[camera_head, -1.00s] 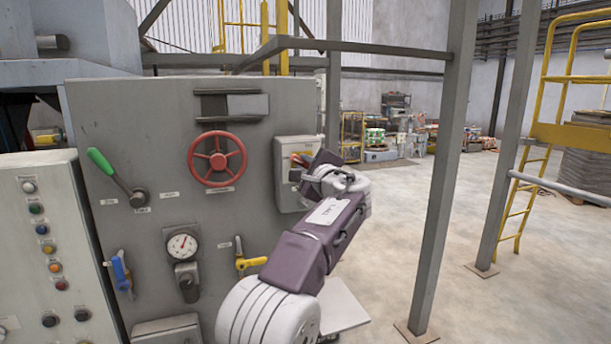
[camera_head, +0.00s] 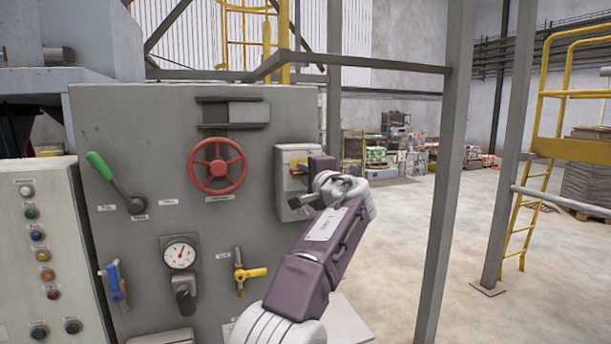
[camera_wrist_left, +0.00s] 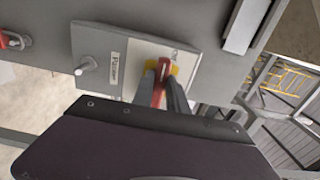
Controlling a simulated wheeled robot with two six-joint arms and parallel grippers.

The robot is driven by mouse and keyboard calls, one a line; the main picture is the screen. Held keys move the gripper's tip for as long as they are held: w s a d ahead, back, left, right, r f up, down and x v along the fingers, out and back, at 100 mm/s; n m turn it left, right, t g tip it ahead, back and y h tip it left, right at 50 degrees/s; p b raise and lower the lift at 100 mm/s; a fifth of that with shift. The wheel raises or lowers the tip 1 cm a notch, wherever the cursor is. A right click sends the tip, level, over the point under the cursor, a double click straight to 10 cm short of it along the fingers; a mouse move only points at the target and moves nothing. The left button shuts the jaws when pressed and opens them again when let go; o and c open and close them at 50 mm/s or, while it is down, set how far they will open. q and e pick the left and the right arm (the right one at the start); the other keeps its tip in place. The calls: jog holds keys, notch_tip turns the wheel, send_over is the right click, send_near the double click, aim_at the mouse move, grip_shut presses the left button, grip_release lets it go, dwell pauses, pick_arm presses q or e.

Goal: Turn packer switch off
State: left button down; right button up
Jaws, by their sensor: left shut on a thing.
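The packer switch box (camera_head: 291,207) is a grey box on the right side of the machine panel. In the left wrist view its face (camera_wrist_left: 117,68) carries a label that appears to read "Packer". The switch has a red handle (camera_wrist_left: 160,86) on a yellow backing, of which a little yellow shows in the head view (camera_head: 297,169). My left gripper (camera_head: 307,171) is at the front of the box. Its fingers (camera_wrist_left: 164,88) are shut on the red handle, one on each side. The fingers and gripper body hide part of the handle. My right gripper is not in view.
Left of the box are a red handwheel (camera_head: 217,167), a green-handled lever (camera_head: 113,180), a gauge (camera_head: 180,254) and a yellow valve handle (camera_head: 250,272). A push-button console (camera_head: 35,250) stands at far left. A grey post (camera_head: 445,190) rises to the right of my arm.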

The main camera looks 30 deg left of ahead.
pick_arm(q)
jog(key=shift+r, duration=0.15)
jog(key=c, duration=1.3)
grip_release()
jog(key=shift+f, duration=0.25)
jog(key=b+v, duration=0.4)
jog(key=v, duration=0.5)
jog(key=shift+r, duration=0.1)
jog(key=shift+a, duration=0.1)
